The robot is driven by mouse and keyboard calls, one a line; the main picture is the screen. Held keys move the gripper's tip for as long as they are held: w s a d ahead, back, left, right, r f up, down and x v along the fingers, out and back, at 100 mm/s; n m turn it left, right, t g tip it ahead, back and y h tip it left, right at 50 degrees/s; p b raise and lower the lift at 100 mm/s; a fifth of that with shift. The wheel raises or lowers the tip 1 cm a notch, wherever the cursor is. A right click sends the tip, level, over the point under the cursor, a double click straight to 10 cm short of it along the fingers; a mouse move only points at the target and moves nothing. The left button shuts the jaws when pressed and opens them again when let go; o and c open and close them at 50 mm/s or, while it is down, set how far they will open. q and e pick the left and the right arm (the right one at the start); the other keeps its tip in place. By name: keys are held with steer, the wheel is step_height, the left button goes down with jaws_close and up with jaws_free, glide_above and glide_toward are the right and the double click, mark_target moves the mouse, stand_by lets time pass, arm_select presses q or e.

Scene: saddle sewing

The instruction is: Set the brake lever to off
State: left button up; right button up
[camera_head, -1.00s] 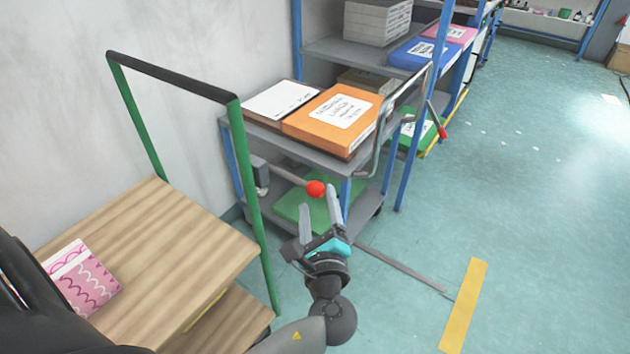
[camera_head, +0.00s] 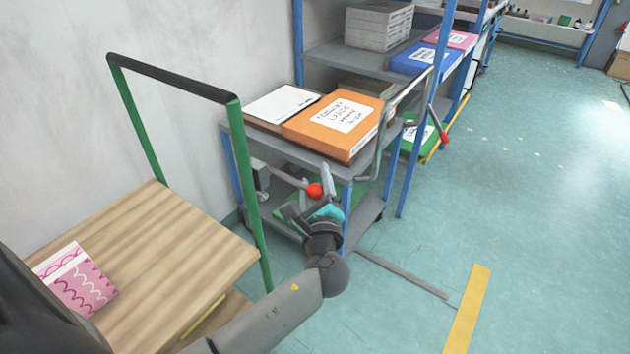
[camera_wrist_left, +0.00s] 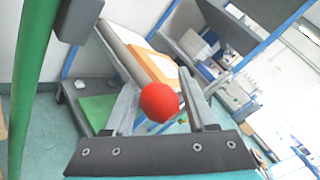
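The brake lever is a grey bar ending in a red ball knob (camera_head: 314,190). It comes out of a grey box (camera_head: 261,174) on the side of the grey cart (camera_head: 264,138). My left gripper (camera_head: 310,196) is at the knob, with its fingers open and spread around it. In the left wrist view the red knob (camera_wrist_left: 159,102) shows between the two fingers, with small gaps or light contact that I cannot tell apart. Most of the bar is hidden in that view. My right gripper is not in view.
An orange box (camera_head: 335,124) and a white binder (camera_head: 282,103) lie on the cart's top. A wooden trolley (camera_head: 150,235) with a green-framed handle (camera_head: 252,190) stands at left, close to my left arm. Blue-posted shelving (camera_head: 425,110) stands behind. Open floor is at right.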

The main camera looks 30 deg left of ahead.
arm_select(q)
jaws_close()
stand_by(1.1)
